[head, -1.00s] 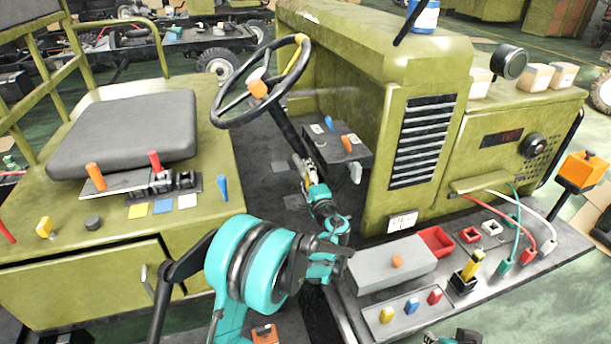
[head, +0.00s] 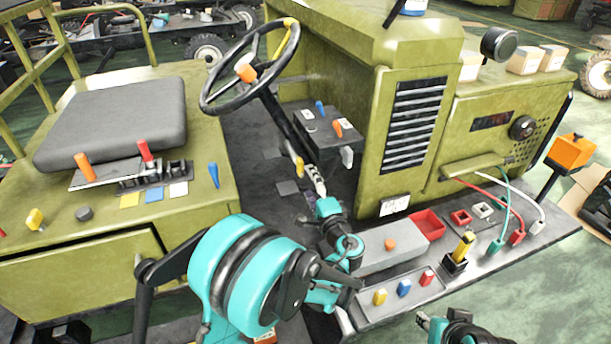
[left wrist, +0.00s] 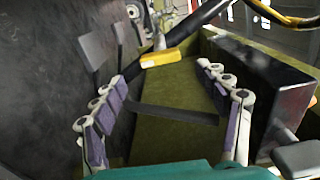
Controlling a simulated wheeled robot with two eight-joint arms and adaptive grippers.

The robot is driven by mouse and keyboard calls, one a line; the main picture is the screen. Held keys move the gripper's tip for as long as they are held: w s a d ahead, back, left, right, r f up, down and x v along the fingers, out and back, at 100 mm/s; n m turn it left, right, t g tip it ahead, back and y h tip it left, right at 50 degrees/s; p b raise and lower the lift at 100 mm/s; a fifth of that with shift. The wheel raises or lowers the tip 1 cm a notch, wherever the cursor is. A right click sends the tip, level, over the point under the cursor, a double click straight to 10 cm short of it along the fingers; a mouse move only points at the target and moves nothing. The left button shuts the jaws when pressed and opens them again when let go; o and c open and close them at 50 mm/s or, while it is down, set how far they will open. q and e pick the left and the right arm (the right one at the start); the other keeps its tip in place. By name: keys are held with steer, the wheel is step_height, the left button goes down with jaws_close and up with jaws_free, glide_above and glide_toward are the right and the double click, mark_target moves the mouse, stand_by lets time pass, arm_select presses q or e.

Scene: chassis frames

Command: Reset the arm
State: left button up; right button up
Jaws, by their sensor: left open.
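My left gripper (head: 315,176) is open and empty. It reaches up below the steering column, just right of the small yellow lever grip (head: 299,167). In the left wrist view its two padded fingers (left wrist: 160,82) stand wide apart, with the yellow grip (left wrist: 163,57) beyond them and bare green panel between. The teal left arm (head: 235,275) comes up from the bottom, between seat and side shelf. My right gripper (head: 424,320) shows only partly at the bottom edge, in front of the side shelf; its jaws are too small to judge.
The steering wheel (head: 250,68) is above the left gripper. A small console (head: 327,130) with blue and orange levers stands beyond it. The seat (head: 115,125) is at left. The side shelf (head: 480,265) at right holds a grey box (head: 385,248), switches and coloured plugs.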

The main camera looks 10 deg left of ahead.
arm_select(q)
steer(key=shift+s+d, duration=0.1)
steer(key=shift+s, duration=0.1)
stand_by(0.3)
steer(key=s+a+f+n+g+h, duration=0.1)
steer(key=s+a+n+g+h, duration=0.45)
steer(key=s, duration=0.85)
steer(key=s+d+f+n+g+h, duration=0.1)
steer(key=s+f+n+h, duration=0.1)
steer(key=s, duration=0.5)
steer(key=s+d+f+n+g+h, duration=0.1)
steer(key=s+n, duration=0.3)
steer(key=s, duration=0.4)
steer(key=shift+s+d+f+h, duration=0.2)
steer(key=shift+d+f+h, duration=0.25)
steer(key=shift+d+h, duration=0.3)
